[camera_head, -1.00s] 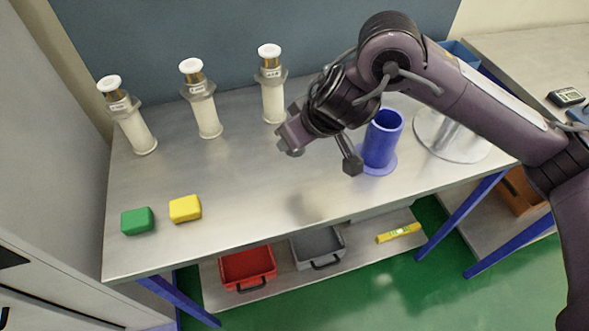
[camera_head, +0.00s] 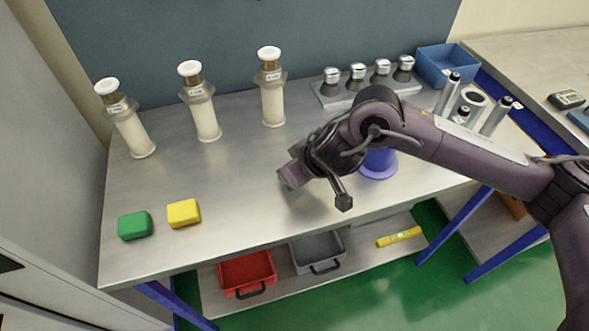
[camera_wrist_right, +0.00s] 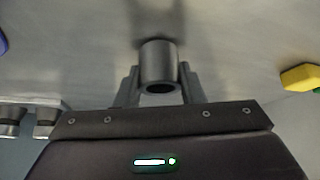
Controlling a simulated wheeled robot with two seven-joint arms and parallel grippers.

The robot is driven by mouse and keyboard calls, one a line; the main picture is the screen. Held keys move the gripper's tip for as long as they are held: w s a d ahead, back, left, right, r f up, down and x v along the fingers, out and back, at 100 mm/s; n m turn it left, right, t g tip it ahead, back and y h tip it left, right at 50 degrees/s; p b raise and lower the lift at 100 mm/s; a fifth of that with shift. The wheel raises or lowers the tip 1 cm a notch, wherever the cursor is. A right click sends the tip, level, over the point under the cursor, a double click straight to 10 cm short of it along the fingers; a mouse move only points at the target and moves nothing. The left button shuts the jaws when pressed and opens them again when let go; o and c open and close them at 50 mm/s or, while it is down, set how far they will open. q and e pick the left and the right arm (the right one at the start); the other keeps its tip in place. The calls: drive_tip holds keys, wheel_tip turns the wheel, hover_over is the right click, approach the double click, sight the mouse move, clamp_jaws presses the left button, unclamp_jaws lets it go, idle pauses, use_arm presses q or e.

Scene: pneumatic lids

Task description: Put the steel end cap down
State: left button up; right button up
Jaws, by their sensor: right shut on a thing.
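The steel end cap (camera_wrist_right: 158,62) is a short grey metal cylinder with a dark hollow end, seen in the right wrist view. My right gripper (camera_wrist_right: 158,84) is shut on it, one finger on each side. In the head view my right gripper (camera_head: 290,178) is low over the middle of the steel bench (camera_head: 230,235), and the cap is hidden there. A dark reflection lies beside the cap on the bench top; I cannot tell whether the cap touches the bench. My left gripper is not in view.
Three white cylinders (camera_head: 272,103) stand at the back. A rack (camera_head: 362,97) holds several silver-topped pieces. A blue holder (camera_head: 379,163) is partly behind my arm. Green (camera_head: 135,225) and yellow (camera_head: 184,213) blocks lie front left. The bench's front middle is clear.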

drive_tip(key=o, duration=1.2)
drive_tip(key=shift+f, duration=0.15)
